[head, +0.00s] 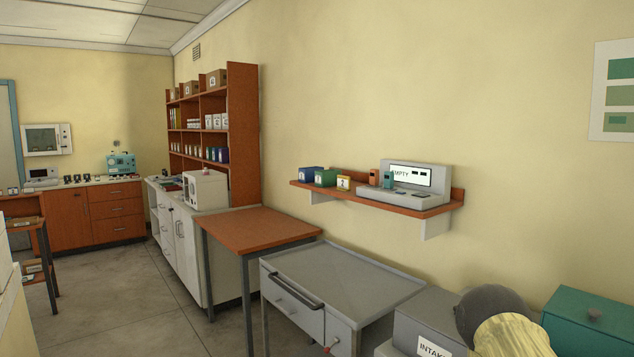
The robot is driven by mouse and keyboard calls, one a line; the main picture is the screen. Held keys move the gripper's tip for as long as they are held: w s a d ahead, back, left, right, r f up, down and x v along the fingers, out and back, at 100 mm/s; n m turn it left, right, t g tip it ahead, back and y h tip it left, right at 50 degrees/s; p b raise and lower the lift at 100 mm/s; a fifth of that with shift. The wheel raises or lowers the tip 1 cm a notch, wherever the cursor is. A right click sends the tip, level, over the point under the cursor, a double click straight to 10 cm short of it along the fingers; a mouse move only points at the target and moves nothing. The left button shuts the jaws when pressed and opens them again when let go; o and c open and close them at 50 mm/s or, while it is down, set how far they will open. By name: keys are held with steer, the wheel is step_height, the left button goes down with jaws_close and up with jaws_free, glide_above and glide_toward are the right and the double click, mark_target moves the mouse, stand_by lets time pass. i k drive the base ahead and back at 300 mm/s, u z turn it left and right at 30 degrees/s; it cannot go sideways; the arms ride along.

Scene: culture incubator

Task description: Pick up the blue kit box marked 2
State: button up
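A blue box (311,175) sits at the left end of the orange-brown wall shelf (400,207). More small blue boxes (222,155) stand on a lower level of the tall bookcase (243,130) further back. The marks on the blue boxes are too small to read, so I cannot tell which is marked 2. My gripper is not in view.
A grey device with a screen (415,181) fills the wall shelf's right part. Below stand a grey cart (345,275), an orange-topped table (260,228), a grey intake box (415,325) and a teal box (590,320). Open floor (130,290) lies at left.

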mark_target(306, 174)
steer(key=k, duration=0.55)
steer(key=u, duration=0.95)
steer(key=i, duration=1)
steer(key=u, duration=0.3)
steer(key=i, duration=1.1)
steer(key=z, duration=0.65)
